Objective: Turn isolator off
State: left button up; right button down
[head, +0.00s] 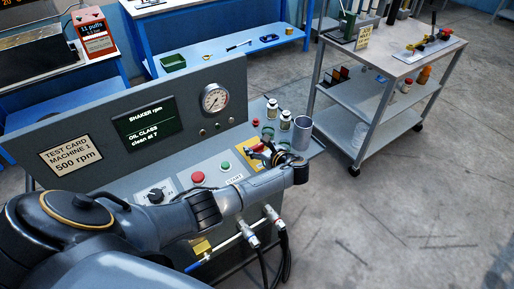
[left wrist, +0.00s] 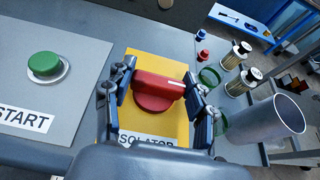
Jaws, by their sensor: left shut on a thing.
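The isolator is a red rotary knob (left wrist: 154,101) on a yellow plate (left wrist: 172,62), labelled ISOLATOR along its near edge, partly covered. The knob's bar lies nearly crosswise in the left wrist view, with a white mark at its right end. My left gripper (left wrist: 160,90) is shut on the knob, one finger at each end of the bar. In the head view my left gripper (head: 268,155) is over the yellow plate at the panel's right end and hides most of the knob. My right gripper is not in view.
A green START button (left wrist: 45,64) sits left of the isolator, with a red button (head: 197,178) farther left. A metal cup (head: 302,133) and several small jars stand close to the right. Hoses (head: 270,228) hang below the panel. A grey cart (head: 395,65) stands beyond open floor.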

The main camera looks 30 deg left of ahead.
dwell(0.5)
pick_arm(q)
jog(key=o, duration=1.2)
jog(key=v, duration=1.2)
jog(key=shift+w, duration=0.15)
